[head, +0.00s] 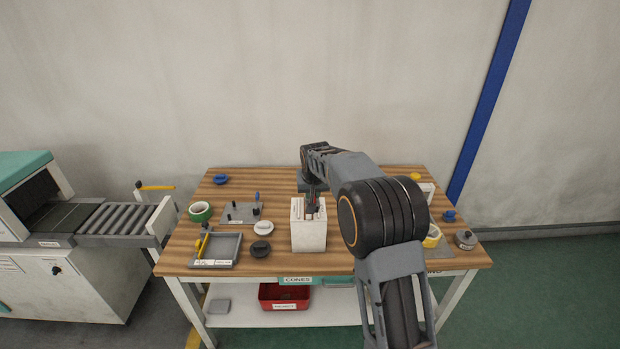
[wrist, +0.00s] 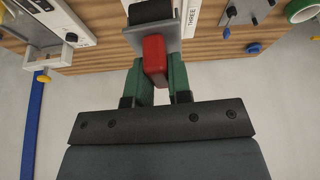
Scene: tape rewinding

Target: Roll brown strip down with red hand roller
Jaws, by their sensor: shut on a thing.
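The red hand roller (wrist: 154,62) has a red handle, a grey bracket and a black roller drum. In the wrist view my gripper (wrist: 157,78) is shut on the red handle, one green finger on each side. In the head view my gripper (head: 313,192) is over the back of the white box (head: 309,238) at the middle of the table. The arm hides most of the roller there. I cannot make out the brown strip clearly; the drum and bracket cover part of the box top in the wrist view. Whether the drum touches the box I cannot tell.
On the wooden table (head: 350,262), left of the box, are a grey tray (head: 222,250), a pegged grey plate (head: 240,213), a green tape roll (head: 201,211) and white and black discs. A conveyor (head: 100,222) stands left.

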